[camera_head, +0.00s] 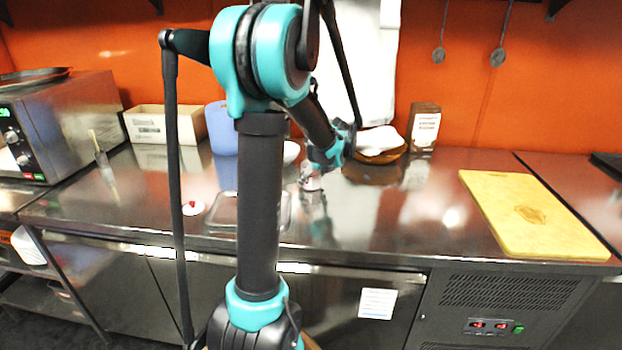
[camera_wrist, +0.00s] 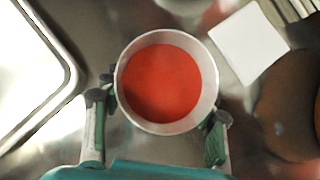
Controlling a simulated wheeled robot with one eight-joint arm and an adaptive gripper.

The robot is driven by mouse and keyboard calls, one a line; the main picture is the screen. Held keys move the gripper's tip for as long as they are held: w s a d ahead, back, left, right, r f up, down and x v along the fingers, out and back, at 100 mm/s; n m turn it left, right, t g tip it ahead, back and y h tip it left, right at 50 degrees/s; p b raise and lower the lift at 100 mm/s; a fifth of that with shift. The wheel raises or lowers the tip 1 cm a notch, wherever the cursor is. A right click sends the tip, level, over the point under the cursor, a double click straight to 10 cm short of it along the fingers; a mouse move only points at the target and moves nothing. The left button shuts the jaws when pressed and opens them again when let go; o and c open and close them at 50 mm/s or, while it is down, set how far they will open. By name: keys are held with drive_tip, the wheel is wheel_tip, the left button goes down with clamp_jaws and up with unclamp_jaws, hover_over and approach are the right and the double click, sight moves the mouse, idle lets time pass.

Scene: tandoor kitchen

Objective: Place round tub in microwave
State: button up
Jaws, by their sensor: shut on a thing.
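The round tub (camera_wrist: 163,130) is white with a flat red top or filling and sits between the two fingers of my gripper (camera_wrist: 158,108) in the wrist view. The fingers press its sides, so my gripper is shut on it. In the head view my gripper (camera_head: 313,180) is above the middle of the steel counter, partly behind my arm, and the tub is hard to make out there. The microwave (camera_head: 75,115) is a steel box at the far left, with a green display. Its door lies out of view, so I cannot tell whether it is open.
A clear tray (camera_head: 222,212) lies partly behind my arm. A cardboard box (camera_head: 150,126), a brown carton (camera_head: 423,128) and a brown bowl (camera_head: 382,156) stand along the back. A yellow cutting board (camera_head: 530,212) lies at right. The front centre-right counter (camera_head: 400,225) is clear.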

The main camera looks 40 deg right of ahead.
drive_tip(key=o, duration=0.9)
drive_tip(key=shift+f, duration=0.1)
drive_tip(key=o, duration=0.5)
